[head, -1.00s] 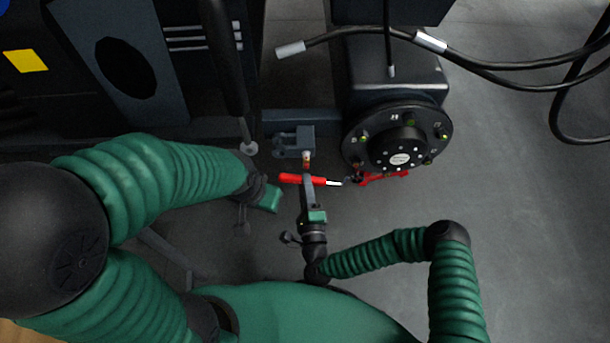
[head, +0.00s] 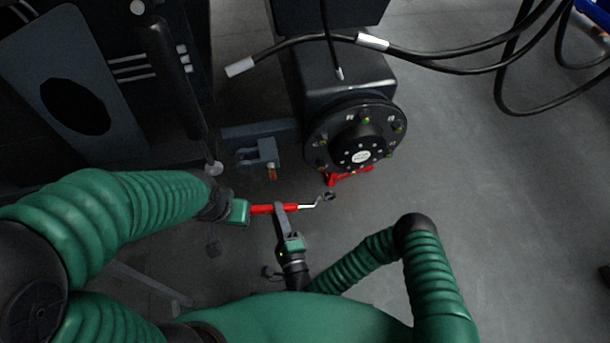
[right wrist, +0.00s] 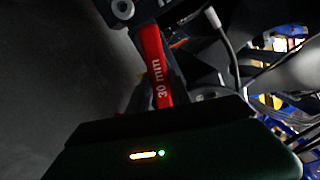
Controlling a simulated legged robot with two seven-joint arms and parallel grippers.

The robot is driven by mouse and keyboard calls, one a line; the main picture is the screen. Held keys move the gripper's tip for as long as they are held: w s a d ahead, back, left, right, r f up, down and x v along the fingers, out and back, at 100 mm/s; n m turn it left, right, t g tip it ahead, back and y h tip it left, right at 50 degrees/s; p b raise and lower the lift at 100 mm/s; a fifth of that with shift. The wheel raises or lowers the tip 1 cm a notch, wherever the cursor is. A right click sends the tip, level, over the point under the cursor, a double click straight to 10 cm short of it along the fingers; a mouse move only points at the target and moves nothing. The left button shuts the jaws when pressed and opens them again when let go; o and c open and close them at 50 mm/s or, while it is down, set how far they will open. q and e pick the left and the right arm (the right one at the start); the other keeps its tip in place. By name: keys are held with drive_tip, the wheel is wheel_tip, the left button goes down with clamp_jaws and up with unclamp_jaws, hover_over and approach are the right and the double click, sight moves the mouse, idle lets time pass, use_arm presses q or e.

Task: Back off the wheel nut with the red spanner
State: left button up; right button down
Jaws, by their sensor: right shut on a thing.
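The red spanner (head: 262,208) lies roughly level across the picture, with its bright shank and ring end pointing right, apart from the wheel hub. My right gripper (head: 281,208) is shut on its red handle. In the right wrist view the red handle (right wrist: 157,62) reads "30 mm". My left gripper (head: 245,210) is at the left end of the handle; whether its jaws are open, or touch the handle, I cannot tell. The dark round hub (head: 318,127) carries several nuts with green marks, such as one wheel nut (head: 366,120) at its top.
A red stand (head: 350,177) is under the hub. A bracket (head: 262,152) juts from the chassis left of the hub. Black hoses (head: 455,68) hang above and to the right. The grey floor (head: 490,200) right of the hub is clear.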

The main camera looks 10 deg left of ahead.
idle(0.8)
drive_tip(key=c, duration=1.8)
unclamp_jaws()
drive_tip(key=shift+c, duration=0.2)
clamp_jaws()
